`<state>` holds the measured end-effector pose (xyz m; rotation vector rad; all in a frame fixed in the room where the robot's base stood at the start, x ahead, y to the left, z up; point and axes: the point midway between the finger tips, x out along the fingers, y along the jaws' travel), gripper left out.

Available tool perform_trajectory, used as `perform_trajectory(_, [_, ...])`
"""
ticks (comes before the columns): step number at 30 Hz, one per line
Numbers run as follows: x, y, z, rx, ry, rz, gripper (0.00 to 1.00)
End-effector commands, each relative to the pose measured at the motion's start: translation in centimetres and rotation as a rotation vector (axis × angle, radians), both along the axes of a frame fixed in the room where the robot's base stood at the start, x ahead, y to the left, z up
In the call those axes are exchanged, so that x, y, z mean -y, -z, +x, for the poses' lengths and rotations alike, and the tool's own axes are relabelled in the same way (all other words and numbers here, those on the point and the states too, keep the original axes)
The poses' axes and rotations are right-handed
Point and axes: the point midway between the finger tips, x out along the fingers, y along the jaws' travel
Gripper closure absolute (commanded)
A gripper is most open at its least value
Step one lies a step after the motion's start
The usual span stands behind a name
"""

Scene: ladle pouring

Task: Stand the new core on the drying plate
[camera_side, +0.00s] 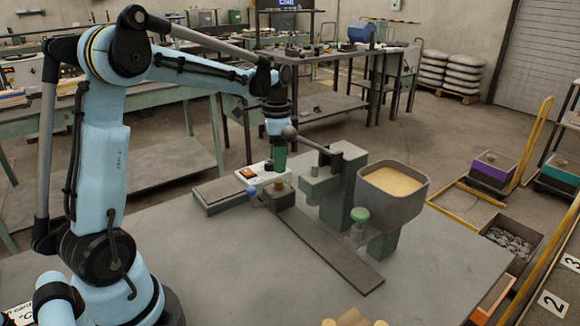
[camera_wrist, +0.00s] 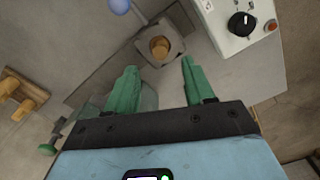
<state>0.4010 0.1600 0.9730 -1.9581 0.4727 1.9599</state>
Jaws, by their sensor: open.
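A tan core (camera_side: 279,186) stands in a grey metal core box (camera_side: 270,199) on the bench. In the wrist view the round top of the core (camera_wrist: 159,46) shows inside the square opening of the box (camera_wrist: 172,57). My gripper (camera_side: 278,165) is just above the box, pointing down. In the wrist view my gripper (camera_wrist: 158,66) has its green fingers apart, with nothing between them; the core appears beyond the fingertips. Tan cylinders (camera_wrist: 24,105) like cores show at the left of the wrist view. I cannot make out the drying plate clearly.
A control box (camera_wrist: 238,20) with a black dial is close by. A blue knob (camera_side: 252,190) sticks out from the box. The front bench is mostly clear.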

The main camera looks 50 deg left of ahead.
Motion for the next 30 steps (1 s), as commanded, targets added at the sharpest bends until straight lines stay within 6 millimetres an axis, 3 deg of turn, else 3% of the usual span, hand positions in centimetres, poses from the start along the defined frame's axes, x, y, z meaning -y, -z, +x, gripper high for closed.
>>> perform_trajectory(8, [0.0, 1.8, 0.0, 0.0, -0.002, -0.001, 0.47])
perform_trajectory(18, [0.0, 5.9, 0.0, 0.0, -0.002, -0.001, 0.47])
perform_trajectory(27, [0.0, 6.3, -0.1, 0.0, -0.002, -0.001, 0.47])
perform_trajectory(30, [0.0, 6.3, -0.1, 0.0, -0.002, -0.001, 0.61])
